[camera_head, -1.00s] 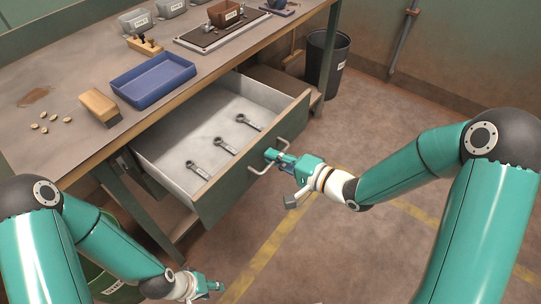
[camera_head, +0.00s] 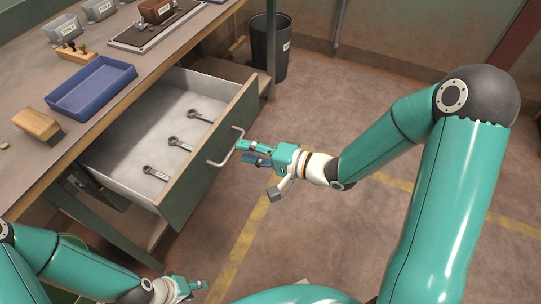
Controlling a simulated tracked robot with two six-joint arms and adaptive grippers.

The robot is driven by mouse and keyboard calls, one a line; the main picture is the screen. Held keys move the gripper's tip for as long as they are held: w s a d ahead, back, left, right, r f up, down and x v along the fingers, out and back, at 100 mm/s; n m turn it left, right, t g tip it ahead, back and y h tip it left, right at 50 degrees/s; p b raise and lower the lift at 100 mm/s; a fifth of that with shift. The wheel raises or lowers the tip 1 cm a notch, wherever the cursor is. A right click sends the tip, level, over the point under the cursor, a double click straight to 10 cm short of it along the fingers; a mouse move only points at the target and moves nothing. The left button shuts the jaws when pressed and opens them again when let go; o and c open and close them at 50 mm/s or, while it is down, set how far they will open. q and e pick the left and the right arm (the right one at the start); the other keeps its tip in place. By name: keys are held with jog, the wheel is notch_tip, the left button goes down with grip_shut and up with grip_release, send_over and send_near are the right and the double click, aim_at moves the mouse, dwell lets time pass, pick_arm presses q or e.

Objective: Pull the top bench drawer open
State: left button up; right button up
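The top bench drawer (camera_head: 186,190) is pulled well out from the bench. Its green front carries a light bar handle (camera_head: 224,150). Inside, several wrenches (camera_head: 179,144) lie on the pale bottom. My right gripper (camera_head: 244,152) is just right of the handle, its fingertips pointing at it, with a gap between the two fingers. It looks open and empty, and appears just clear of the handle. My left gripper (camera_head: 198,287) is low at the bottom of the view, away from the drawer; its finger gap is too small to judge.
On the bench (camera_head: 22,164) stand a blue tray (camera_head: 92,88), a wooden block (camera_head: 37,127) and several labelled bins. A dark waste bin (camera_head: 269,48) stands on the floor beyond the bench. The floor right of the drawer is clear, with yellow lines.

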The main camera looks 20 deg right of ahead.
jog(key=v, duration=0.7)
jog(key=shift+s, duration=0.1)
jog(key=s+a+f+g+h, duration=0.15)
jog(key=a+f, duration=0.25)
jog(key=f, duration=0.4)
jog(key=s+a+f+g+h, duration=0.1)
jog(key=a+f+g, duration=0.3)
jog(key=f, duration=0.5)
jog(key=s+d+f+n+g+h, duration=0.1)
jog(key=s+f+n+g+h, duration=0.1)
jog(key=s+f+n+g, duration=0.3)
jog(key=s+d+f+n+h, duration=0.2)
jog(key=s+f, duration=0.4)
notch_tip(320, 180, up, 12)
jog(key=p, duration=1.2)
